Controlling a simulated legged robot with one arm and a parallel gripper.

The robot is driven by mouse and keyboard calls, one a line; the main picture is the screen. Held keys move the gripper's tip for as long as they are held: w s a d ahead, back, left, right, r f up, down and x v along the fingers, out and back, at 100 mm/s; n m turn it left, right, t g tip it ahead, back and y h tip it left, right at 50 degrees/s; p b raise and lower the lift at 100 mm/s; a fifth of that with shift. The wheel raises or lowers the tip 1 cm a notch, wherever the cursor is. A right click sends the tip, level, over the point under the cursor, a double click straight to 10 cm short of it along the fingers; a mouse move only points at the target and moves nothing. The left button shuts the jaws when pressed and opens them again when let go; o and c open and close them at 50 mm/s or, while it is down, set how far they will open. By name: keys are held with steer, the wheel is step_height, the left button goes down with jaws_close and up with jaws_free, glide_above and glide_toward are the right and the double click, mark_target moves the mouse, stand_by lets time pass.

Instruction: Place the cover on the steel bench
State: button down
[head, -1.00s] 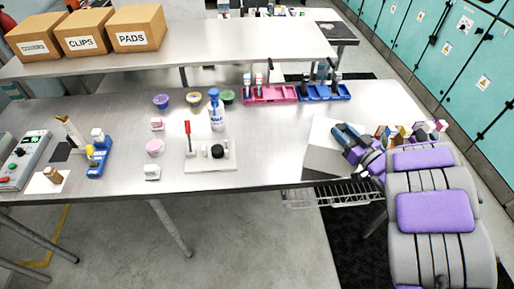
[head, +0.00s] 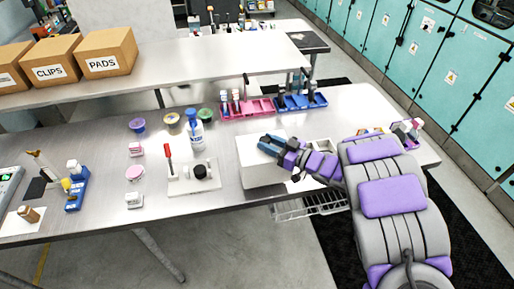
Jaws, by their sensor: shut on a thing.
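The cover (head: 258,174) is a white, box-like piece at the front right part of the steel bench (head: 225,150). My gripper (head: 272,144) is at the cover's top right side and is shut on it, with the blue fingers over its upper face. The fingers and arm hide part of the cover. I cannot tell whether its underside touches the bench top or hangs just above it.
Left of the cover is a pale board (head: 193,178) with a red-handled tool and a black knob. A blue-capped bottle (head: 196,132), pink bin (head: 247,108) and blue bin (head: 300,102) stand behind. A wire basket (head: 310,205) hangs at the front edge.

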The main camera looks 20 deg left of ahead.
mark_target(256, 138)
steer(key=x, duration=0.3)
steer(key=shift+w+f, duration=0.2)
steer(key=shift+w, duration=0.1)
steer(key=shift+x, duration=1.1)
steer(key=f, duration=0.2)
steer(key=d+f+b, duration=0.1)
steer(key=shift+f, duration=0.35)
steer(key=c, duration=1.1)
jaws_free()
steer(key=o, duration=0.4)
steer(key=shift+s+a+f, duration=0.1)
steer(key=shift+a+f, duration=0.05)
steer(key=shift+a, duration=0.3)
steer(key=shift+d, duration=0.15)
